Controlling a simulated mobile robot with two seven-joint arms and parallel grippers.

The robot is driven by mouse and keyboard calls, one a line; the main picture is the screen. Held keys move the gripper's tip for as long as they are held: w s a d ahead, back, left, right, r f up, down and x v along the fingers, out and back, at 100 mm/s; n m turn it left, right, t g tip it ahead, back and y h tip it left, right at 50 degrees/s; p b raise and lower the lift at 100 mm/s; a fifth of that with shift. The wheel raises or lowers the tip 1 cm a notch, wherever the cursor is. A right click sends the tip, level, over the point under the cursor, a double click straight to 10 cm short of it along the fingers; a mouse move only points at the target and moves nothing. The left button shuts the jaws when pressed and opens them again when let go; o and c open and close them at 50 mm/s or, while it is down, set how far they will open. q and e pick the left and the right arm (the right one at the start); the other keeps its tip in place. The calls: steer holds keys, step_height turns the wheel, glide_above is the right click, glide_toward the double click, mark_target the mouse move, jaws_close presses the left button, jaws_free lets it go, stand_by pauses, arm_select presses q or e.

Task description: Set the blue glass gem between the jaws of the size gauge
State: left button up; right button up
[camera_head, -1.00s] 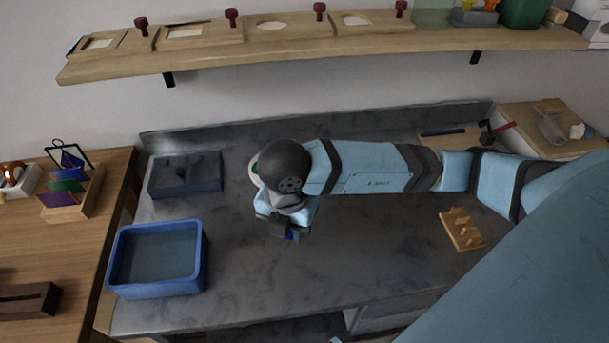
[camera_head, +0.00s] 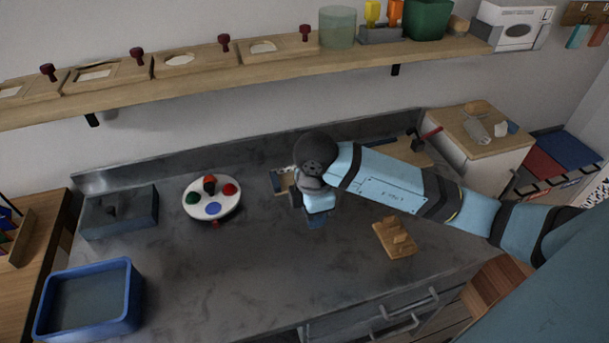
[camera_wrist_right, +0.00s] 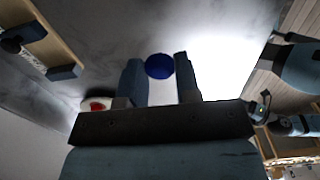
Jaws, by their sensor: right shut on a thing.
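The blue glass gem (camera_wrist_right: 159,66) is round and deep blue. In the right wrist view it sits between the fingertips of my right gripper (camera_wrist_right: 160,78), which is shut on it. In the head view the right gripper (camera_head: 317,217) is over the middle of the counter; the gem is not clear there. What looks like the size gauge (camera_head: 281,181), a wooden board with dark blocks, lies just behind and left of the gripper, partly hidden by my wrist. It also shows at the upper left of the wrist view (camera_wrist_right: 57,47), apart from the gem. My left gripper is not in view.
A white round dish (camera_head: 226,206) with coloured pieces stands left of the gripper. A wooden pegged stand (camera_head: 396,246) is to the right. The front middle counter is clear.

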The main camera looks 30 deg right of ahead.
glide_toward(290, 181)
steer(key=shift+a, duration=0.1)
steer(key=shift+s+f, duration=0.15)
steer(key=shift+f, duration=1.4)
steer(key=shift+f+b, duration=0.35)
steer(key=shift+f, duration=1.65)
steer(key=o, duration=0.9)
steer(key=shift+f, duration=0.15)
steer(key=shift+w, duration=0.2)
